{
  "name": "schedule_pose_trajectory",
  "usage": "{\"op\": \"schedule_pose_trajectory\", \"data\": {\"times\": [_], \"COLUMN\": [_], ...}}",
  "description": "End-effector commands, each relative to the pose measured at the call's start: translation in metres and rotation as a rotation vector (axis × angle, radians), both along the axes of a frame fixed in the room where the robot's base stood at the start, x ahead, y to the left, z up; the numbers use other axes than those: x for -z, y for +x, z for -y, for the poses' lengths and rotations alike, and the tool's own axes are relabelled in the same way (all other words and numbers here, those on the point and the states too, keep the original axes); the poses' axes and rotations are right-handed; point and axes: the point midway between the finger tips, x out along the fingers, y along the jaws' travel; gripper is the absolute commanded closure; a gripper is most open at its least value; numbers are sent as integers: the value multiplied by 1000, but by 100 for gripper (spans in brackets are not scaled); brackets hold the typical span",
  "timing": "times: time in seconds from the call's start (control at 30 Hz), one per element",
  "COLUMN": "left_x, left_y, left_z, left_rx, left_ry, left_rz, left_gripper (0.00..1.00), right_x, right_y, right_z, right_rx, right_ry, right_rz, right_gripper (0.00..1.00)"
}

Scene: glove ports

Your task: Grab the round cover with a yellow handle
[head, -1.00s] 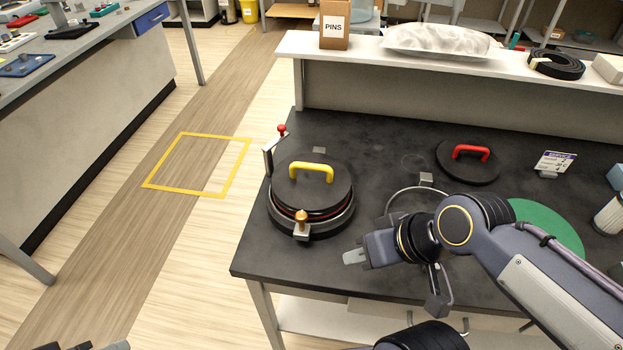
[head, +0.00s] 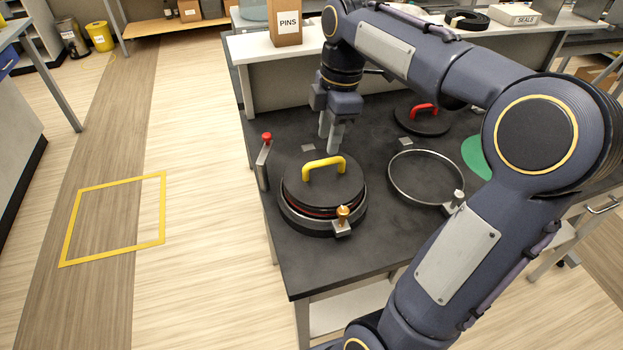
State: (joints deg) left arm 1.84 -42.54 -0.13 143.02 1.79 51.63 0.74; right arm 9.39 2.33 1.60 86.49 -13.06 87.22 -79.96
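The round black cover with a yellow handle (head: 322,186) sits on a round port ring (head: 300,222) on the dark bench. Its yellow handle (head: 322,164) arches over the top. A clamp with an orange knob (head: 342,220) stands at the ring's front, and a lever with a red tip (head: 264,158) stands at its left. My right gripper (head: 330,138) points down just above and behind the yellow handle. Its two fingers show a small gap and hold nothing; they look apart from the handle. My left gripper is out of view.
An empty metal ring (head: 390,178) with a clamp lies right of the cover. A shelf with a PINS box (head: 285,22) borders the bench's back.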

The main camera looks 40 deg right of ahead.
Motion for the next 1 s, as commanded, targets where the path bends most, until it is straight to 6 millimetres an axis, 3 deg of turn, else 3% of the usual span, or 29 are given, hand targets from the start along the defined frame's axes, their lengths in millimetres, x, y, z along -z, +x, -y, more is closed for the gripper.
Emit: {"op": "schedule_pose_trajectory", "data": {"times": [0.6,0.87,1.0], "left_x": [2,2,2], "left_y": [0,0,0], "left_z": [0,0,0], "left_rx": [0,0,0], "left_ry": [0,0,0], "left_rz": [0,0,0], "left_gripper": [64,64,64], "right_x": [73,76,76], "right_y": [2,3,3], "right_z": [-8,-8,-8], "right_rx": [-7,-7,-7], "right_ry": [0,-1,-1], "right_rz": [-3,0,0], "right_gripper": [64,64,80]}}
